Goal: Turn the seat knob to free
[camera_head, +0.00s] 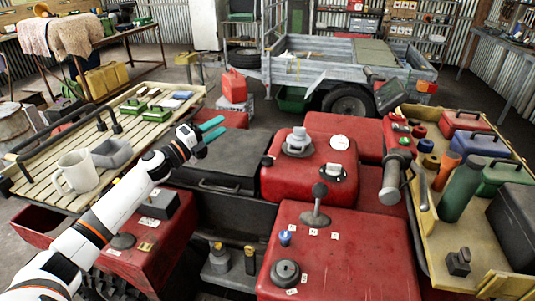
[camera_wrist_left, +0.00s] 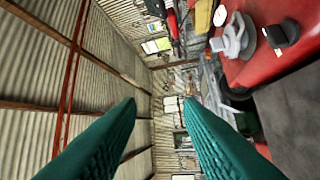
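I cannot tell for sure which control is the seat knob. A round dark knob (camera_head: 286,272) and a small blue knob (camera_head: 285,238) sit on the nearer red panel. My left gripper (camera_head: 222,127) is open and empty, in the air left of the grey knob. My right gripper is not in view.
A ball-topped lever (camera_head: 318,200) rises from the near red panel. A grey handlebar grip (camera_head: 393,180) stands to the right. Slatted rack (camera_head: 150,125) with a mug (camera_head: 76,172) is left; a tan tray (camera_head: 425,225) with bottles and boxes is right. A trailer (camera_head: 330,65) stands behind.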

